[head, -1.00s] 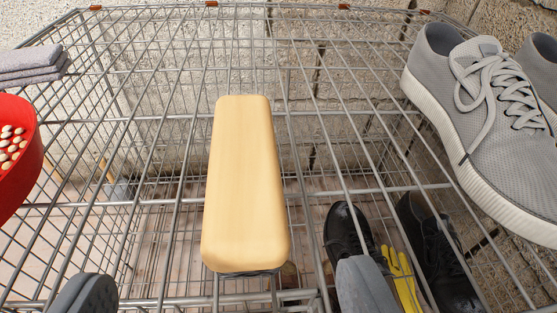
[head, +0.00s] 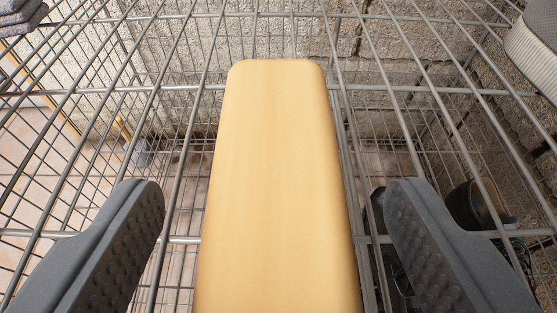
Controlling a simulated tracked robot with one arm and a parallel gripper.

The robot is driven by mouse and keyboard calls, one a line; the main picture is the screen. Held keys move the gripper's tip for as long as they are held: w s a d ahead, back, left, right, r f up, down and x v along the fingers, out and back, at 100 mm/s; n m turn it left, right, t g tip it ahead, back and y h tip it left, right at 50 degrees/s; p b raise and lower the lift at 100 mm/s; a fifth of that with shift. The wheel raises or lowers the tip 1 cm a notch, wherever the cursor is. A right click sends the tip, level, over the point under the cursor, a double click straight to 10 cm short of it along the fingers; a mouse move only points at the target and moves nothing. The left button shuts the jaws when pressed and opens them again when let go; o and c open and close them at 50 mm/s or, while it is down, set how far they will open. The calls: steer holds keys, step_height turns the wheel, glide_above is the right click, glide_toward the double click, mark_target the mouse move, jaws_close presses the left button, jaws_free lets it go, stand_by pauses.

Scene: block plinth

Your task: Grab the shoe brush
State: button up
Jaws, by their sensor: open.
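The shoe brush (head: 278,190) shows as a long pale wooden block with rounded corners, lying lengthwise away from me on a wire rack. Its near end runs out of the bottom of the view, and its bristles are hidden beneath it. My gripper (head: 275,200) is open, with one dark grey ribbed finger to the left of the brush and one to the right. Gaps show between each finger and the wood, so neither appears to touch it.
The wire rack (head: 180,87) spreads all around the brush. Folded grey cloth (head: 20,15) lies at the far left, and part of a grey shoe (head: 535,50) stands at the far right. Dark shoes (head: 475,207) sit below the rack at right. A stone wall stands behind.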

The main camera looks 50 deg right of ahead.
steer(key=shift+w+d+f, duration=0.1)
steer(key=shift+d, duration=0.05)
steer(key=c, duration=1.1)
